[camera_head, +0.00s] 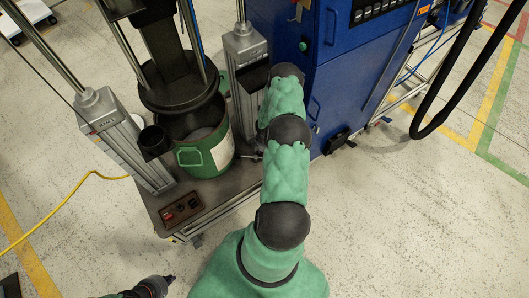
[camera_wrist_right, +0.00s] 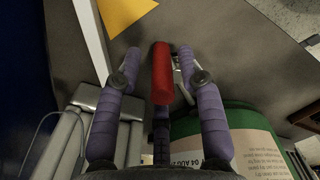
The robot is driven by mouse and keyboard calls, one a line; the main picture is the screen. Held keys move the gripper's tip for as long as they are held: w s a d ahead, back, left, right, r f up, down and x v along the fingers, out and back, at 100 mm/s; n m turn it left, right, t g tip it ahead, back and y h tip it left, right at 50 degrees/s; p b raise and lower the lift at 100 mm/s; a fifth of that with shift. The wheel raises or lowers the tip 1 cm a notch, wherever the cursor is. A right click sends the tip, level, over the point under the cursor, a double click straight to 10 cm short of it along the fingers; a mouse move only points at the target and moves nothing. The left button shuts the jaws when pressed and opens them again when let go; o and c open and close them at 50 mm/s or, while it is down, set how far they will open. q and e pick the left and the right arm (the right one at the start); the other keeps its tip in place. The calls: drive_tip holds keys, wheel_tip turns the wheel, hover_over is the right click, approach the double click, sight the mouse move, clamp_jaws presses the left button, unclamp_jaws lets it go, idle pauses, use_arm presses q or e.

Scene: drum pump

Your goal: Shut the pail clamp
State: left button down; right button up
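The green pail (camera_head: 190,158) with a pale label stands on the dark base plate under the pump's black follower plate. Its label also shows in the right wrist view (camera_wrist_right: 240,150). The clamp's red handle (camera_wrist_right: 162,75) lies between the purple fingers of my right gripper (camera_wrist_right: 157,62), with gaps visible on both sides. That gripper is open around the handle. In the head view my green right arm hides most of this spot; a small metal part (camera_head: 250,156) shows beside the pail. My left gripper (camera_head: 162,284) is low at the bottom left, away from the pail, its fingers unclear.
Grey column housings (camera_head: 123,140) and (camera_head: 245,75) flank the pail. A blue cabinet (camera_head: 340,60) stands at right of the pump. A control box with red buttons (camera_head: 180,209) sits on the base's front corner. A yellow hose (camera_head: 50,210) lies on the floor at left.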

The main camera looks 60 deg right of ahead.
drive_tip(key=shift+r, duration=0.1)
wheel_tip(320, 180, up, 12)
drive_tip(key=shift+f, duration=0.1)
idle(0.7)
idle(0.5)
